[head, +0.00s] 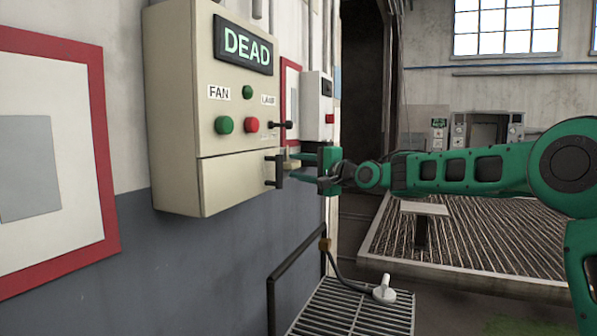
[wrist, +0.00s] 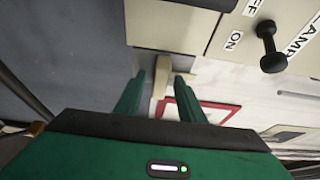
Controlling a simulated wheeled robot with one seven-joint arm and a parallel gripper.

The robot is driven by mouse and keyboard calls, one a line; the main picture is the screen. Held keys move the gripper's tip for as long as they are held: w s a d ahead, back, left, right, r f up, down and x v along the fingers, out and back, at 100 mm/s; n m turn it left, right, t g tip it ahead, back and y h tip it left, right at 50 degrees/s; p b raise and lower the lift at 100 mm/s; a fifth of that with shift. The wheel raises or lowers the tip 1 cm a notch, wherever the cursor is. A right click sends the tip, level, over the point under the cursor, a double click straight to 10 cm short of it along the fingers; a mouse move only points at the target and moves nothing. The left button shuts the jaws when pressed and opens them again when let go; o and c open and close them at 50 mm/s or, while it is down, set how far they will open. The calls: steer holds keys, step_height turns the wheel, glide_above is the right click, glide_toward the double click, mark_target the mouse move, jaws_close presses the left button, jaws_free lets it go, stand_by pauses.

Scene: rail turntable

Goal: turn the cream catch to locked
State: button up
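The cream catch (wrist: 161,80) is a short pale bar at the lower edge of the cream box, seen between my fingers in the wrist view. In the head view it is a small pale piece (head: 292,165), partly hidden by my gripper. My gripper (head: 302,166) is at the box's right lower corner. Its two green fingers (wrist: 160,92) stand apart on either side of the catch. A gap shows beside the catch, so the gripper looks open. Whether either finger touches it I cannot tell. No lock marking is readable.
The cream box (head: 178,120) carries a DEAD sign (head: 243,45), green and red buttons, and a black-knobbed lamp switch (wrist: 268,45). A black handle (head: 275,170) is close left of my fingers. A grated platform with a rail (head: 300,262) stands below.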

jaws_close()
steer(key=shift+f, duration=0.15)
steer(key=n, duration=0.2)
steer(key=n+y, duration=0.1)
steer(key=shift+w+f+n+t, duration=0.1)
steer(key=shift+f+n+t, duration=0.2)
steer(key=shift+n+t, duration=0.1)
steer(key=shift+w+d+f+n+g+y, duration=0.15)
steer(key=shift+n+g+y, duration=0.8)
steer(key=shift+n, duration=2.1)
steer(key=shift+w+f+n+g+y, duration=0.15)
steer(key=shift+n+g+y, duration=0.8)
steer(key=shift+n, duration=2.05)
steer(key=shift+w+d+f+n+g+y, duration=0.1)
steer(key=shift+w+n+g+y, duration=0.3)
steer(key=shift+n+y, duration=1.85)
steer(key=shift+s+r+n+g+h, duration=0.15)
steer(key=shift+n+g+h, duration=0.15)
steer(key=shift+n+h, duration=0.7)
